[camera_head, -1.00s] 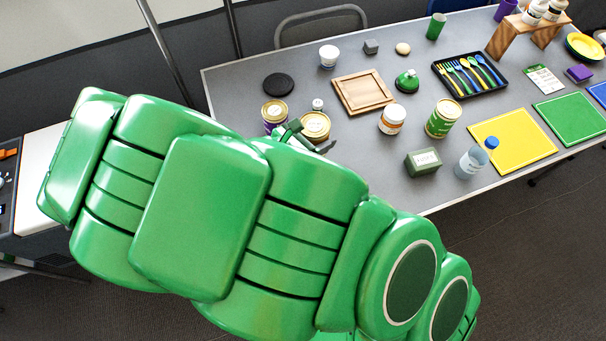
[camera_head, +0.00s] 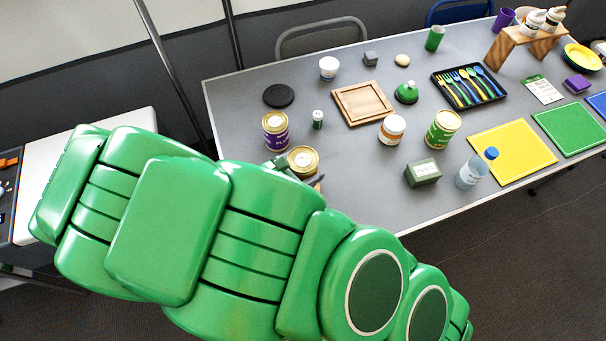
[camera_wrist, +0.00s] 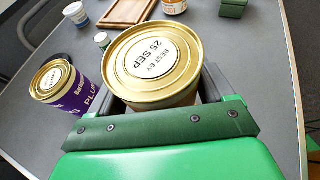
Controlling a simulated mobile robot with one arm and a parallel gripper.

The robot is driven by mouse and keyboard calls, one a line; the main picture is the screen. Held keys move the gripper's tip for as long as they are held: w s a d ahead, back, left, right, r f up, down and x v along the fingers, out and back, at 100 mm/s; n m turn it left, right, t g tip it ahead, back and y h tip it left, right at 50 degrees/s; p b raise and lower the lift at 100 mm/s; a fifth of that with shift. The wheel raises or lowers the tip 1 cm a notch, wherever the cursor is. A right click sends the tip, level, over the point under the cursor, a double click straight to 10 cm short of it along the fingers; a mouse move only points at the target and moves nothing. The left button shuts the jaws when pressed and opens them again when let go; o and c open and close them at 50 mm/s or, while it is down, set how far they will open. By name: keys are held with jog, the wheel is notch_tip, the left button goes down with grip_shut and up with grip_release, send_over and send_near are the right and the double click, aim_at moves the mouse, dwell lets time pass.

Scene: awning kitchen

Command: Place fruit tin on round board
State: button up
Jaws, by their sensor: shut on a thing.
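My gripper (camera_wrist: 165,98) is shut on a tin with a gold lid (camera_wrist: 152,62) marked "BEST BY 25 SEP". The jaws sit on both sides of this tin, and its label is hidden. In the head view the tin (camera_head: 303,160) shows just beyond my arm, near the table's front left edge; I cannot tell whether it touches the table. A black round board (camera_head: 278,96) lies flat and bare at the back left of the table, beyond the held tin.
A purple plum tin (camera_head: 275,132) stands between the held tin and the round board, with a small green-and-white jar (camera_head: 318,120) to its right. A square wooden board (camera_head: 364,103), a white-lidded jar (camera_head: 392,129) and a green box (camera_head: 423,172) lie further right.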

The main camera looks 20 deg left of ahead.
jog(key=shift+f, duration=2.1)
jog(key=shift+f, duration=0.1)
jog(key=o, duration=1.3)
jog(key=shift+s+a+r, duration=0.15)
jog(key=shift+s+r, duration=0.1)
jog(key=shift+v, duration=3.4)
